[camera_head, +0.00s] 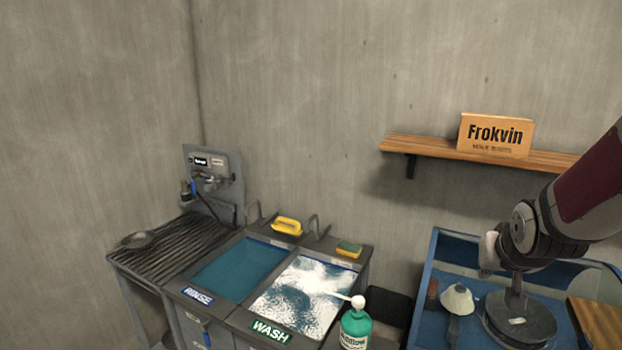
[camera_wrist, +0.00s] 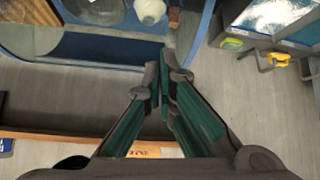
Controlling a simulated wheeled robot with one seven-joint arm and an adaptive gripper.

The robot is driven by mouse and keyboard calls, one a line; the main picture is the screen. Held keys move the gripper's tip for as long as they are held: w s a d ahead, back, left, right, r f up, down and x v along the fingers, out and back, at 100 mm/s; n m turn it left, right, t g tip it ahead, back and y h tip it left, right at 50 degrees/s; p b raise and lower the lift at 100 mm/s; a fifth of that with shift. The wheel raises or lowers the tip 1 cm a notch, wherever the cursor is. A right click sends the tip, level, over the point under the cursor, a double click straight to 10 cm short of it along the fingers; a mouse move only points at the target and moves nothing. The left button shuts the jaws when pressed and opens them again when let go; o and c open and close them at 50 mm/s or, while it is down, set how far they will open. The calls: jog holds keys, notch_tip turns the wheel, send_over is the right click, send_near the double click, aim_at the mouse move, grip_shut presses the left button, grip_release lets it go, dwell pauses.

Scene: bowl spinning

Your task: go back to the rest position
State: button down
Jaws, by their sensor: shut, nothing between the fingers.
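My arm reaches in from the right edge of the head view, above a blue-walled bin (camera_head: 428,290). My gripper's fingertips cannot be made out clearly there. In the wrist view my gripper (camera_wrist: 165,76) is shut, with its two dark and green fingers close together at the tips and nothing held between them. It points past the bin's blue edge (camera_wrist: 110,48). A pale rounded object (camera_wrist: 150,10) shows beyond the fingertips, and a pale cone-shaped object (camera_head: 457,299) lies in the bin in the head view.
A wooden shelf (camera_head: 400,143) with a Frokvin box (camera_head: 496,135) is on the back wall. Open air lies above the basins.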

jog(key=s+a+r+n+g+y+b, duration=0.1)
jog(key=s+a+r+n+b, duration=0.1)
jog(key=s+a, duration=0.5)
jog(key=s+a+r+n+g+y+b, duration=0.1)
jog(key=s+a+r+n+y+b, duration=0.1)
jog(key=s+a, duration=0.6)
jog(key=a, duration=0.3)
jog(key=shift+a+r, duration=0.35)
jog(key=shift+r, duration=0.05)
jog(key=shift+s, duration=0.1)
